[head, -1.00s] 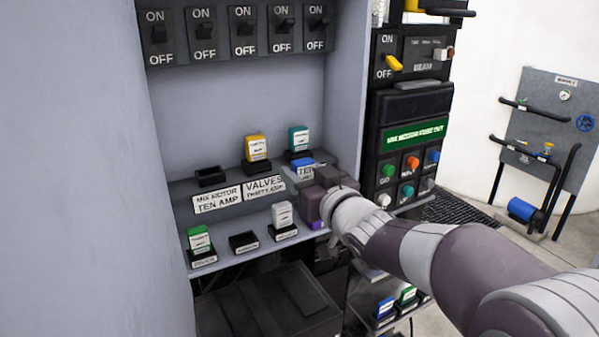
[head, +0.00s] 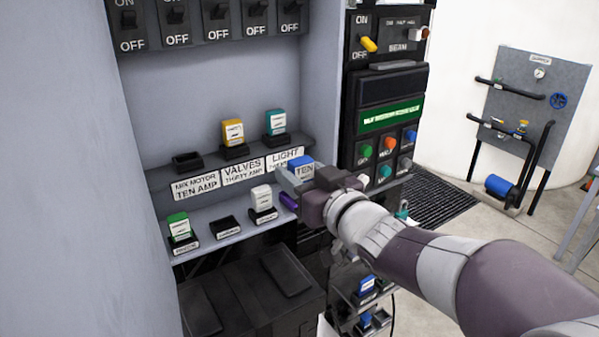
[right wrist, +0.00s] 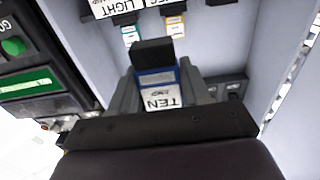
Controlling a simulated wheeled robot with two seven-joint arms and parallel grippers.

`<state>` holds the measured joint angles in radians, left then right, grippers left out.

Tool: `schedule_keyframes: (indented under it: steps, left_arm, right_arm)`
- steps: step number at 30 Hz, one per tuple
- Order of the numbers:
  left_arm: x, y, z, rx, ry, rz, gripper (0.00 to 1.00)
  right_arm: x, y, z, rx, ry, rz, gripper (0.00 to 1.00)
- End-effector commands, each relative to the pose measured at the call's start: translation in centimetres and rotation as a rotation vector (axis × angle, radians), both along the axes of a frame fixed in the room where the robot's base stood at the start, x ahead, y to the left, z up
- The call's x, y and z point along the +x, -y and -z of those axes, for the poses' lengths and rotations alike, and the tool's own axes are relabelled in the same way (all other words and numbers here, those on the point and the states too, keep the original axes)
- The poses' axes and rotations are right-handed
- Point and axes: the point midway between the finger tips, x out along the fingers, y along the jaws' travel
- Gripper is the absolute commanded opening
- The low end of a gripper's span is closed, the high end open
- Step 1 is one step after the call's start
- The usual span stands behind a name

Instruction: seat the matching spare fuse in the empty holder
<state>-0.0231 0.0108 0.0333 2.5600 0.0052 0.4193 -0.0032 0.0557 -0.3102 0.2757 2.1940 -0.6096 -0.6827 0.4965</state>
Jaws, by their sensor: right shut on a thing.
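My right gripper (head: 292,184) is shut on a blue fuse (head: 299,162) with a white label reading TEN. It holds the fuse in the air in front of the cabinet, right of the LIGHT label. In the right wrist view the fuse (right wrist: 157,82) sits between the fingers, label facing the camera, with a black end beyond it. The empty holder (head: 187,163) above the MIX MOTOR TEN AMP label (head: 195,187) is on the upper shelf at left, apart from the gripper. My left gripper is not in view.
A yellow fuse (head: 233,131) and a teal fuse (head: 275,121) stand in upper-shelf holders. The lower shelf carries a green fuse (head: 178,226), an empty black holder (head: 225,227) and a white fuse (head: 261,198). A button panel (head: 385,150) stands close right of the gripper.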

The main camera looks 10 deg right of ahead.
Motion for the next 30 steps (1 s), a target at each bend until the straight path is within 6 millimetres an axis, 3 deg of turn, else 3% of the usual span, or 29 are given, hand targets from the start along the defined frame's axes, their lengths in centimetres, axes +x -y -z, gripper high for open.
schedule_keyframes:
  steps: [30]
  left_arm:
    - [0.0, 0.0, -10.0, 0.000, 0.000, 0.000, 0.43]
  right_arm:
    - [0.0, 0.0, -11.2, 0.000, 0.001, 0.000, 0.17]
